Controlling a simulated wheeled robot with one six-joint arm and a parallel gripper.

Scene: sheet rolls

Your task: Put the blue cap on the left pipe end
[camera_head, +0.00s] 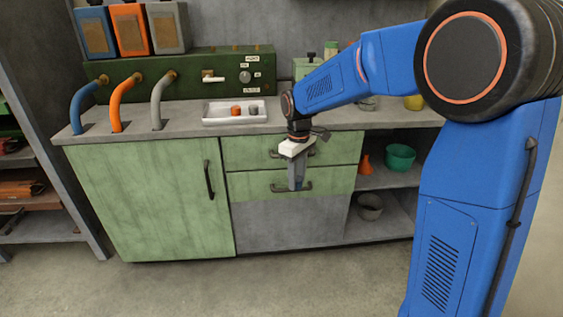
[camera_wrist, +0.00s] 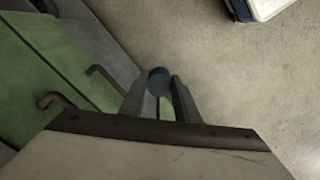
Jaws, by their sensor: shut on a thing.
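My gripper (camera_head: 295,182) hangs pointing down in front of the green cabinet's drawers. In the wrist view its two fingers (camera_wrist: 160,90) are closed on the blue cap (camera_wrist: 159,80), which sits between the fingertips. In the head view the cap cannot be made out. The left pipe (camera_head: 80,105) is blue and curves from the dark green panel down to the countertop, at the far left. An orange pipe (camera_head: 118,103) and a grey pipe (camera_head: 158,102) stand to its right. My gripper is well to the right of the blue pipe and lower than the countertop.
A white tray (camera_head: 212,120) on the countertop holds an orange cap (camera_head: 236,111) and a grey cap (camera_head: 253,110). Drawer handles (camera_head: 291,187) are close to my gripper. Open shelves with bowls (camera_head: 399,157) stand to the right. The floor in front is clear.

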